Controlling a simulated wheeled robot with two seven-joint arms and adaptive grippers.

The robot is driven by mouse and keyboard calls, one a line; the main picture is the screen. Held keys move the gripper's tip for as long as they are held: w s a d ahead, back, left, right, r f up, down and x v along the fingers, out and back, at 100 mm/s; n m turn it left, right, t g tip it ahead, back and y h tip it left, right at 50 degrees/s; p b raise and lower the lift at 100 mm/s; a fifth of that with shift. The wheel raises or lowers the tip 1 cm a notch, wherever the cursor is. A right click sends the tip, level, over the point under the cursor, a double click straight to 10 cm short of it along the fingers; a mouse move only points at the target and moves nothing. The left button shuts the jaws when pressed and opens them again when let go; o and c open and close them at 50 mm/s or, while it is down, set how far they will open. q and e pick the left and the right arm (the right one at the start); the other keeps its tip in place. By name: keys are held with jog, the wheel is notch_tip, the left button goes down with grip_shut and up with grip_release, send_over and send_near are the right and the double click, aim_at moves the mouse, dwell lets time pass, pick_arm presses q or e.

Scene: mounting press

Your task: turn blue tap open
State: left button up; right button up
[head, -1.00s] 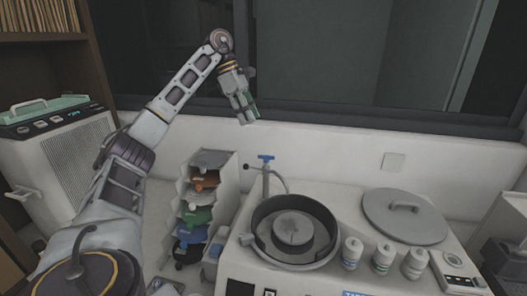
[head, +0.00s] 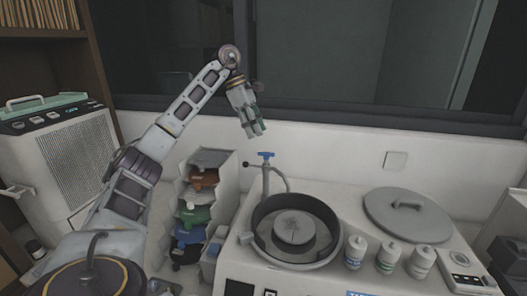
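The blue tap (head: 266,155) is a small blue handle on top of a thin upright grey pipe. It stands behind the round open bowl of the press (head: 297,231), near the white back wall. My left gripper (head: 254,134) hangs just above and slightly left of the blue handle, fingers pointing down. A small gap shows between the fingertips and the handle, and nothing is seen in the fingers. The fingers are small and close together, so I cannot tell whether they are open or shut. My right gripper is not in view.
A grey lid (head: 406,213) with a handle lies right of the bowl. Several white bottles (head: 388,257) stand in front of it. A stepped rack (head: 198,205) with coloured items stands left of the tap. A dark window ledge (head: 330,112) runs behind the gripper.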

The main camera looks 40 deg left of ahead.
aim_at(265, 153)
pick_arm(q)
jog(key=shift+x, duration=3.85)
grip_shut()
